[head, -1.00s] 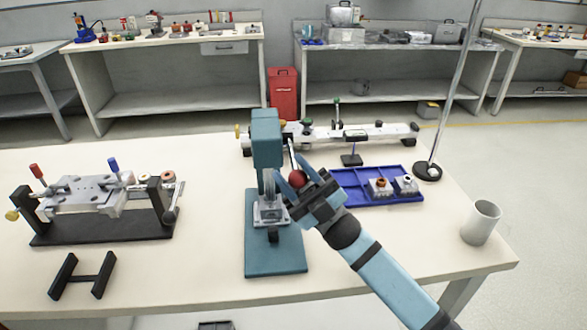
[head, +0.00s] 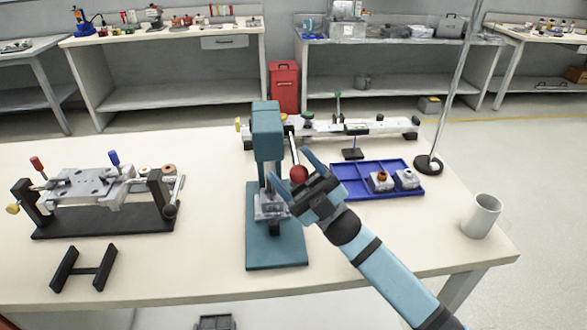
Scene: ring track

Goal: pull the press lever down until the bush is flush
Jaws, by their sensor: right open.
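The teal press (head: 267,145) stands upright near the middle of the table. Its lever hangs from the right side of the press head and ends in a red ball knob (head: 299,174). A metal block (head: 268,208) sits on the press base under the ram; the bush is too small to make out, so I cannot tell how it sits. My right gripper (head: 292,178) is open, its two blue fingers on either side of the red knob. I cannot tell whether they touch it. My left gripper is not in view.
A blue tray (head: 345,186) with two small metal parts lies right of the press. A lamp pole (head: 447,100) and a white cup (head: 481,215) stand further right. A clamp fixture (head: 95,190) is at left, a black stand (head: 84,268) before it. A long rail (head: 370,128) lies behind.

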